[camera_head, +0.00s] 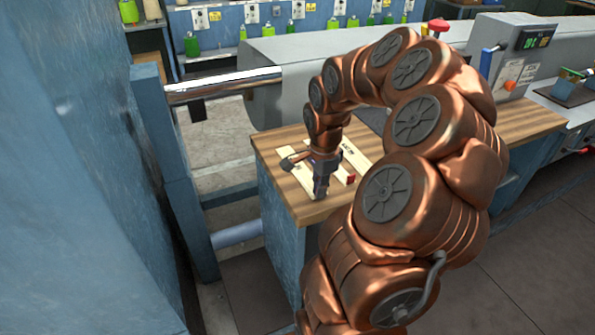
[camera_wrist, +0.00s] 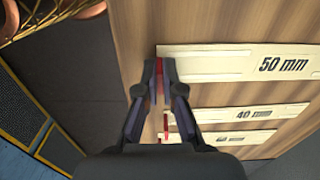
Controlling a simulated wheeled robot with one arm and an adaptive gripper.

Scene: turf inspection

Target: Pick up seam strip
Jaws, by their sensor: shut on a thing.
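Cream, labelled seam strips lie on a wooden bench top. In the wrist view, the strip marked 50 mm (camera_wrist: 205,62) is uppermost, with the 40 mm strip (camera_wrist: 225,119) and another, hard-to-read strip (camera_wrist: 215,139) below it. My gripper (camera_wrist: 159,66) is shut at the left end of the 50 mm strip, with a narrow red part (camera_wrist: 160,80) between its fingers. Another red part (camera_wrist: 166,122) shows at the 40 mm strip's end. In the head view, my gripper (camera_head: 321,188) points down at the bench among the strips and partly hides them.
The wooden bench top (camera_head: 400,142) ends close to the strips, with the floor beyond. A large grey roller machine (camera_head: 330,60) stands behind, with a control panel (camera_head: 535,38) at right. A blue post (camera_head: 165,150) stands at left. Green bottles (camera_head: 192,44) line the back.

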